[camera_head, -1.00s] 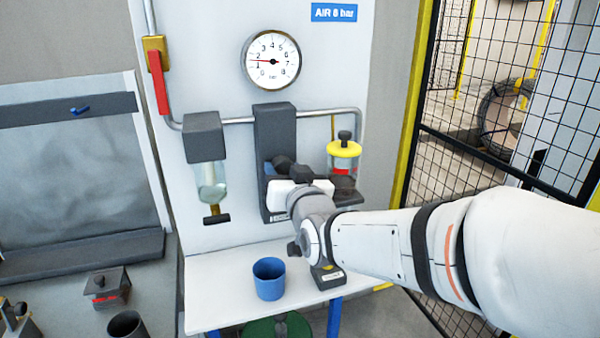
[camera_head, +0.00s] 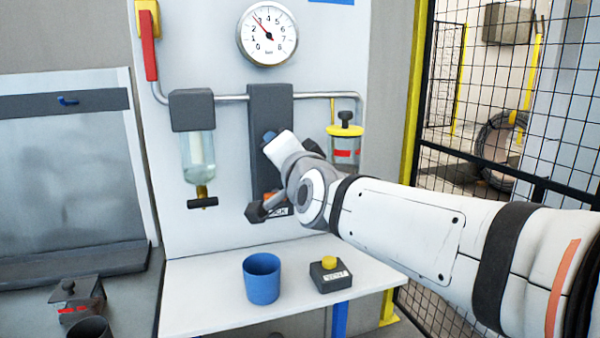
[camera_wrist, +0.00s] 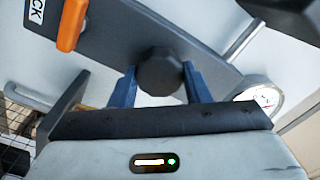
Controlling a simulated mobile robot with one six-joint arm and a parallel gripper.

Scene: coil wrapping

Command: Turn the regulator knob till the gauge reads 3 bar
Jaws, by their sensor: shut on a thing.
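The dark faceted regulator knob (camera_wrist: 160,72) sits between the two blue fingers of my gripper (camera_wrist: 160,78) in the wrist view. My gripper is shut on it, with a finger on each side. In the head view my gripper (camera_head: 277,142) is rolled over in front of the dark regulator block (camera_head: 270,104) and hides the knob. The round white gauge (camera_head: 267,34) hangs above the block. Its needle points up and left, close to the 3; the exact reading is too fine to tell. The gauge (camera_wrist: 262,96) shows only at a slant in the wrist view.
An orange lock piece (camera_wrist: 72,25) is on the regulator block beside the knob. A glass filter bowl (camera_head: 198,155) hangs left, and a yellow-topped lubricator (camera_head: 345,142) stands close right. A blue cup (camera_head: 262,279) and a yellow-button box (camera_head: 329,274) stand on the white shelf below.

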